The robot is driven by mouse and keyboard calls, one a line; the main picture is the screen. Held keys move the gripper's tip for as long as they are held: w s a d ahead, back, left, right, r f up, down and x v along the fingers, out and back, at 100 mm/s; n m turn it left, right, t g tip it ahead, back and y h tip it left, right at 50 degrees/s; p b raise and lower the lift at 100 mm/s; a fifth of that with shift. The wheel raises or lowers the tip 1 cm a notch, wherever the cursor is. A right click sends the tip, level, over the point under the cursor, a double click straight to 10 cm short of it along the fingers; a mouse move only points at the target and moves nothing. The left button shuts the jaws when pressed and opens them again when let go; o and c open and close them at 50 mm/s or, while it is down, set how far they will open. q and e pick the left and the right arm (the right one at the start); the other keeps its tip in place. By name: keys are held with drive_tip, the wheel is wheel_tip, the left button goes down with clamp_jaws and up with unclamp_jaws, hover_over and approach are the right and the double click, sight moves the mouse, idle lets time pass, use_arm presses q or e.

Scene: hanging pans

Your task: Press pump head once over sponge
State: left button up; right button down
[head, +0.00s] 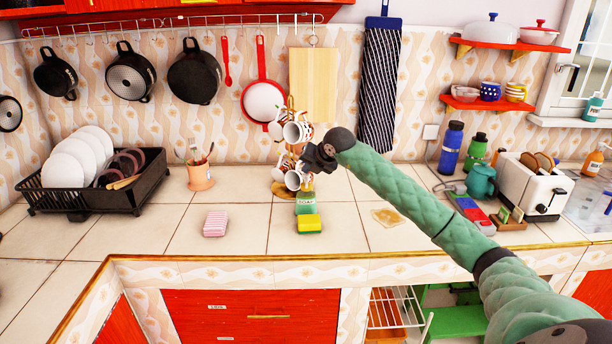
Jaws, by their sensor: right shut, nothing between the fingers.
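A green bottle-like dispenser (305,203) stands on the tiled counter, left of my arm. A yellow sponge with a green layer (309,224) lies directly in front of it and overlaps its lower part in the head view. My right gripper (313,160) is dark, shut and empty. It appears above the green dispenser, in front of the mug tree. The pump head is too small and cluttered to make out, and I cannot tell whether the gripper touches it. My left gripper is not in view.
A mug tree with white mugs (296,131) stands behind the gripper. A pink sponge (215,223) lies to the left. A utensil cup (201,177) and dish rack (90,185) stand farther left. A toaster (530,187) and bottles are at right. The front counter is mostly clear.

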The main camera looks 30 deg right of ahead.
sight(308, 176)
drive_tip(key=shift+f+b, duration=0.5)
drive_tip(key=shift+f, duration=0.2)
idle(0.6)
drive_tip(key=shift+r, duration=0.2)
drive_tip(key=shift+r+p, duration=0.35)
drive_tip(key=shift+r, duration=0.8)
drive_tip(key=shift+r+p, duration=0.65)
drive_tip(key=shift+r, duration=1.85)
